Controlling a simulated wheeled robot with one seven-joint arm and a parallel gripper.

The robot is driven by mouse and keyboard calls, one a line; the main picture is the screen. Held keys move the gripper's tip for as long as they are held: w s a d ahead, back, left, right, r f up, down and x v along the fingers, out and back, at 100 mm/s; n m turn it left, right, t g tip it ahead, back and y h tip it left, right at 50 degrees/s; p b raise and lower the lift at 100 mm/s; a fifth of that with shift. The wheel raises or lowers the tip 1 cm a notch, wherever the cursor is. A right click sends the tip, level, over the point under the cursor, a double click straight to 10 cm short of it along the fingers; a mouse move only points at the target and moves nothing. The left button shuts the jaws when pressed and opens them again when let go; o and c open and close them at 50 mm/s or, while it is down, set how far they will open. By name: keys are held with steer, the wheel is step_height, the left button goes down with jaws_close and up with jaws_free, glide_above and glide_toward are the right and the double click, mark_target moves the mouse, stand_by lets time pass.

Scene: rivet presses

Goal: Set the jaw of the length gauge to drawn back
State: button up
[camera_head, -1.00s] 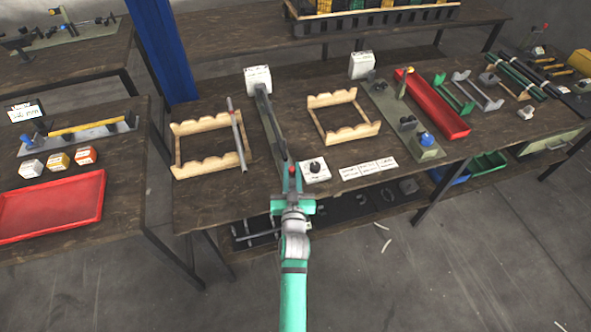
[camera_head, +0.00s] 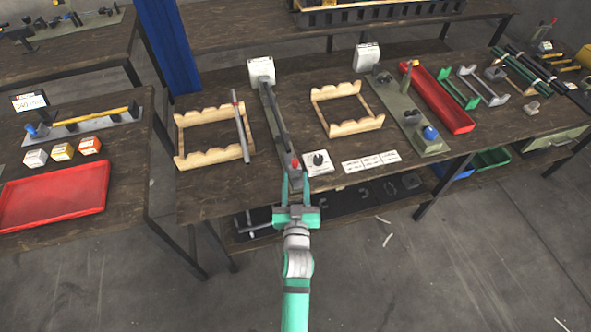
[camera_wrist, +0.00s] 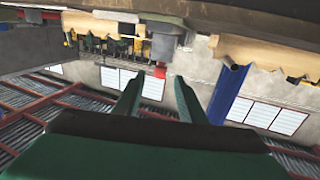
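A long dark rail device (camera_head: 272,110) runs front to back on the middle table, with a white sign at its far end and a red knob (camera_head: 294,163) at its near end. I take it for the length gauge, but no label is readable. Its jaw's position cannot be made out. My gripper (camera_head: 294,180) is open and empty, just in front of the red knob. In the wrist view its two fingers (camera_wrist: 158,82) stand apart, with a red piece (camera_wrist: 159,70) seen between and beyond the tips. The fingers do not visibly grip it.
Wooden racks (camera_head: 180,135) and (camera_head: 350,128) flank the rail; a rod lies across the left one. A white plate with a black knob (camera_head: 318,161) sits close right. A fixture with a yellow bar (camera_head: 90,119) and a mm display (camera_head: 30,101) stand on the left table.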

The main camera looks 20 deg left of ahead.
steer(key=shift+v, duration=2.1)
steer(key=s+d+f+m+h, duration=0.1)
steer(key=s+d+f+h, duration=0.1)
steer(key=s+d, duration=0.55)
steer(key=s+d+f+m+h, duration=0.15)
steer(key=s+d, duration=0.25)
steer(key=s, duration=0.6)
steer(key=s+d+r+h, duration=0.1)
steer(key=s+r, duration=0.1)
steer(key=s, duration=0.5)
steer(key=s+d+r+m+g+h, duration=0.1)
steer(key=s+d+r, duration=0.1)
steer(key=s, duration=0.6)
steer(key=shift+s+d+r+g, duration=0.15)
steer(key=shift+d+r+g, duration=0.15)
steer(key=shift+r, duration=0.35)
steer(key=shift+c, duration=0.7)
